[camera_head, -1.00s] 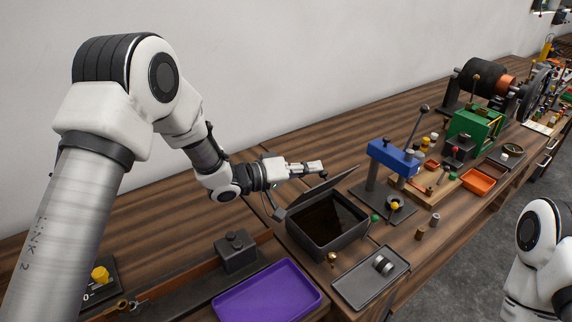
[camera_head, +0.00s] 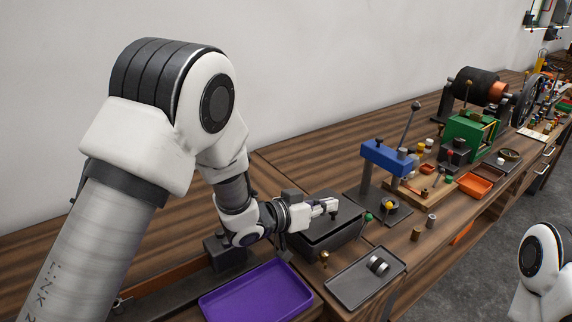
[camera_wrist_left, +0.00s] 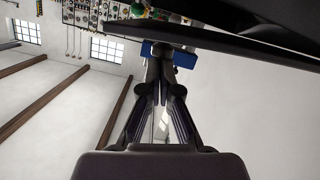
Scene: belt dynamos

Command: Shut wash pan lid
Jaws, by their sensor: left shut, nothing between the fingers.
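The dark grey wash pan (camera_head: 333,240) stands on the bench in the middle of the head view. Its lid (camera_head: 345,214) lies down over the opening, flat or nearly flat; I cannot tell if a thin gap remains. My left gripper (camera_head: 334,204) is shut and empty, over the top of the lid and touching or very close to it. In the left wrist view the shut fingers (camera_wrist_left: 161,60) point away beside a dark slab edge (camera_wrist_left: 215,40), likely the lid or pan. My right gripper is out of view; only part of the right arm shows.
A purple tray (camera_head: 256,294) and a grey tray (camera_head: 366,279) with small metal parts lie in front of the pan. A blue press (camera_head: 388,157) with a lever stands to its right. A small brass piece (camera_head: 324,257) sits close by the pan's front.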

